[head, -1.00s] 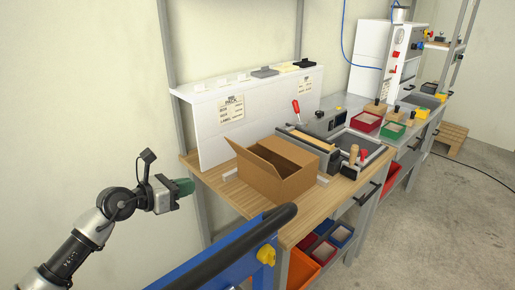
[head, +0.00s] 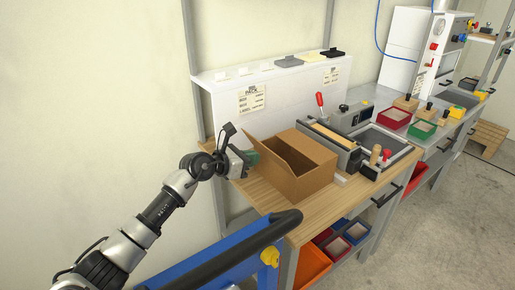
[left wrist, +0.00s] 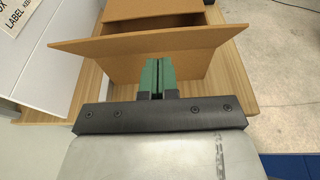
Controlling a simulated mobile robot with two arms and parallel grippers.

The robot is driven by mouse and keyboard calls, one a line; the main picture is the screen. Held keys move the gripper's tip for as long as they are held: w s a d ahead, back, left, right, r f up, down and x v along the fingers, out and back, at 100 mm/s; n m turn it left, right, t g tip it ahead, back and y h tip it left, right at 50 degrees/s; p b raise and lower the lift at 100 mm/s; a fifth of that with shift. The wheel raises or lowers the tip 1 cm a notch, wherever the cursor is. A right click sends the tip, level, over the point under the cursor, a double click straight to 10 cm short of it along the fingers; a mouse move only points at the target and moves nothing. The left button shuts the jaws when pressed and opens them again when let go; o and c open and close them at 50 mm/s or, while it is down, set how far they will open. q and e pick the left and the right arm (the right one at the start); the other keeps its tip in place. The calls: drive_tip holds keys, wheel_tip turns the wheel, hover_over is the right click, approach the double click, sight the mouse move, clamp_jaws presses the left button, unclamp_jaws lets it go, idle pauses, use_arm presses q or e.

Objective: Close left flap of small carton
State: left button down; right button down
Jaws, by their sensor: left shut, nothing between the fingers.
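The small brown carton (head: 305,180) stands on the wooden bench top (head: 262,195). Its left flap (head: 268,159) stands out, tilted up and outward toward my left gripper, and the carton's top is open. In the left wrist view the flap (left wrist: 150,42) spans the picture just beyond the fingertips. My left gripper (head: 252,158) is at the left side of the carton, beside the flap. Its green fingers (left wrist: 159,75) are shut together with nothing between them, and appear under or just short of the flap edge; contact cannot be told. My right gripper is not in view.
A white shelf panel (head: 228,105) stands behind the carton. A blue frame with a black rail (head: 240,238) lies in front. Red and green trays (head: 422,129) are further right.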

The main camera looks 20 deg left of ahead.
use_arm(q)
drive_tip(key=shift+w+d+r, duration=0.45)
drive_tip(key=shift+w+r, duration=0.15)
drive_tip(key=shift+w+d, duration=0.15)
drive_tip(key=shift+w, duration=0.05)
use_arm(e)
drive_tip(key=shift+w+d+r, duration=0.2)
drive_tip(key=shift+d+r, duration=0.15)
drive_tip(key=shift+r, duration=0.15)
use_arm(q)
drive_tip(key=shift+r, duration=0.1)
